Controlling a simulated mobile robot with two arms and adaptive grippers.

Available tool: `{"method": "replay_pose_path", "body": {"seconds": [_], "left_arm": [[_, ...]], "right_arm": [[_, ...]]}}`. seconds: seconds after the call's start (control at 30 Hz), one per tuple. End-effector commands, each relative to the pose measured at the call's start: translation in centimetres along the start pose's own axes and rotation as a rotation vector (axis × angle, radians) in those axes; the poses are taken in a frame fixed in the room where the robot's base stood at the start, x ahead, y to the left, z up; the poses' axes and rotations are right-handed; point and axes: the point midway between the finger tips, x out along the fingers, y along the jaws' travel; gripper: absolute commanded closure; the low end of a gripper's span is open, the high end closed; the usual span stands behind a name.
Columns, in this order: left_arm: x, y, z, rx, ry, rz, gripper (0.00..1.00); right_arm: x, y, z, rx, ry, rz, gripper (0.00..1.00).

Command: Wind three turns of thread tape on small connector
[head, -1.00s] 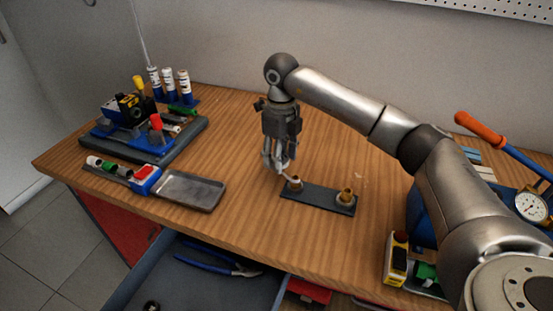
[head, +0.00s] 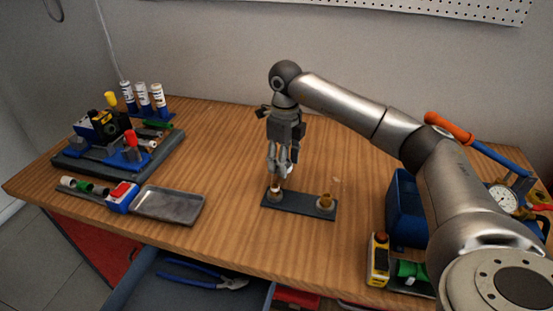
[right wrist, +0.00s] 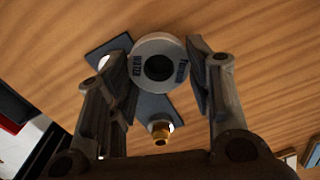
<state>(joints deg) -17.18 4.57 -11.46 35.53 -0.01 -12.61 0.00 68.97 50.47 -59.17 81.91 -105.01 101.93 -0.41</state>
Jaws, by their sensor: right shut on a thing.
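A dark plate (head: 300,204) on the bench holds two upright fittings. The smaller-looking left fitting (head: 276,193) looks whitish; whether tape is on it is too small to tell. The brass right fitting (head: 325,203) stands at the other end and shows in the right wrist view (right wrist: 161,132). My right gripper (head: 281,170) points down just above the left fitting. It is shut on a round grey-white tape spool (right wrist: 145,84) with dark lettering, which sits between its fingers in the right wrist view. The spool partly hides the plate there. My left gripper is not in view.
A metal tray (head: 168,205) lies left of the plate, beside a red-and-blue block (head: 122,197). A dark stand with tools (head: 118,152) and white tubes (head: 141,94) are further left. A blue bin (head: 405,210) and gauge (head: 503,198) are right. An open drawer (head: 190,290) is in front.

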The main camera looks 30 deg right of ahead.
Motion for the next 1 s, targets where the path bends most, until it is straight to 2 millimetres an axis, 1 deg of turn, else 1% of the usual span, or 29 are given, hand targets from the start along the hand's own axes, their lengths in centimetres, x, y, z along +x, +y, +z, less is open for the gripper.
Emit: {"method": "replay_pose_path", "body": {"seconds": [0.2, 0.47, 0.7, 0.87, 1.0], "left_arm": [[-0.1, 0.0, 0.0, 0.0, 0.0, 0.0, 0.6], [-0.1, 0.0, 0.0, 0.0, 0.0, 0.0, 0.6], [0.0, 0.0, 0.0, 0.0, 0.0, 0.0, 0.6], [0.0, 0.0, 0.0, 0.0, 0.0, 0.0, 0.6], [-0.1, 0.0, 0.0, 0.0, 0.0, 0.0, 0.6]], "right_arm": [[0.0, -0.1, -2.2, 0.002, 0.001, -0.001, 0.66], [0.0, 0.0, -3.3, 0.0, 0.0, 0.0, 0.66], [0.1, 1.1, -5.2, 0.0, 0.001, 0.0, 0.66], [0.1, 1.4, -5.7, 0.001, 0.0, 0.0, 0.66], [0.0, 2.2, -6.2, -0.001, 0.0, -0.001, 0.66]]}}
